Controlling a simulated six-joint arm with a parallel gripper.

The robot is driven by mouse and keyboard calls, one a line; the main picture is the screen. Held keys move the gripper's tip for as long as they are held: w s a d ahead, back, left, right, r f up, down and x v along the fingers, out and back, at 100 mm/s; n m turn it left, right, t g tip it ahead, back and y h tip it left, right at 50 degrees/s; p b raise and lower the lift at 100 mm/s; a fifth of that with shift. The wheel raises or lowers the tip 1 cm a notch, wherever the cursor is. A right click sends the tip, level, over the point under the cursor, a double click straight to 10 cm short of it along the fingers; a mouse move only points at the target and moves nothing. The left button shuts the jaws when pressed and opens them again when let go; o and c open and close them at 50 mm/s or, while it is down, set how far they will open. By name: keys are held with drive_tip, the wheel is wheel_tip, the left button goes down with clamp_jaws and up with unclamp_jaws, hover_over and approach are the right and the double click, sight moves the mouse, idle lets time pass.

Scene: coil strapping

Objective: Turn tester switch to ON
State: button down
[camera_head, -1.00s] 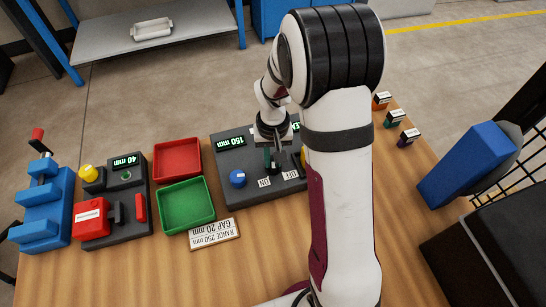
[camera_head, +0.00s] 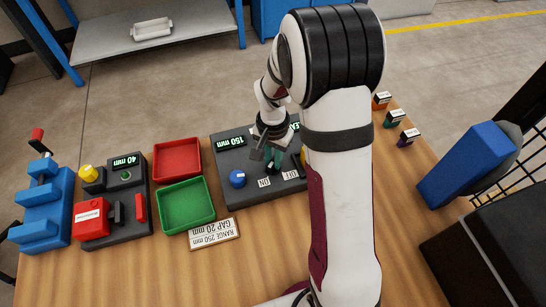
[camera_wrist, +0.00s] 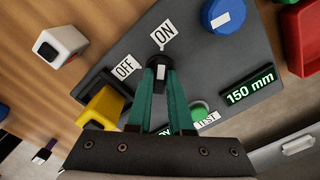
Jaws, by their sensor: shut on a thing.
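The tester (camera_head: 232,195) is a dark grey box on the bench with a green-lit 150 mm display (camera_wrist: 250,86). Its small black switch knob (camera_wrist: 160,58) sits beside a white ON label (camera_wrist: 164,33) and a white OFF label (camera_wrist: 125,67). My gripper (camera_wrist: 161,68) has teal fingers closed around this knob in the wrist view. A white mark shows on the knob between the fingers; which label it points to is hard to tell. In the head view my gripper (camera_head: 272,162) is over the tester, hiding the knob, with the ON label (camera_head: 264,183) in front.
A blue knob (camera_wrist: 223,15), a green TEST button (camera_wrist: 198,110) and a yellow-and-black part (camera_wrist: 104,105) are close around the fingers. Red (camera_head: 178,146) and green (camera_head: 213,215) trays stand left of the tester. Small labelled blocks (camera_head: 394,116) stand at right.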

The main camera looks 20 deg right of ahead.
sight(273, 161)
idle(0.4)
drive_tip(key=c, duration=0.8)
unclamp_jaws()
wheel_tip(273, 161, up, 16)
drive_tip(key=shift+f, duration=0.1)
drive_tip(key=s+a+n, duration=0.1)
drive_tip(key=s+a, duration=0.1)
drive_tip(key=s, duration=0.6)
drive_tip(key=s+a+n+y, duration=0.1)
drive_tip(key=s+a, duration=0.1)
drive_tip(key=s, duration=0.5)
drive_tip(key=s+a+n, duration=0.1)
drive_tip(key=s+a, duration=0.1)
drive_tip(key=s, duration=0.6)
drive_tip(key=shift+s+a+f+y, duration=0.25)
drive_tip(key=shift+s+y, duration=0.1)
drive_tip(key=shift+y, duration=0.05)
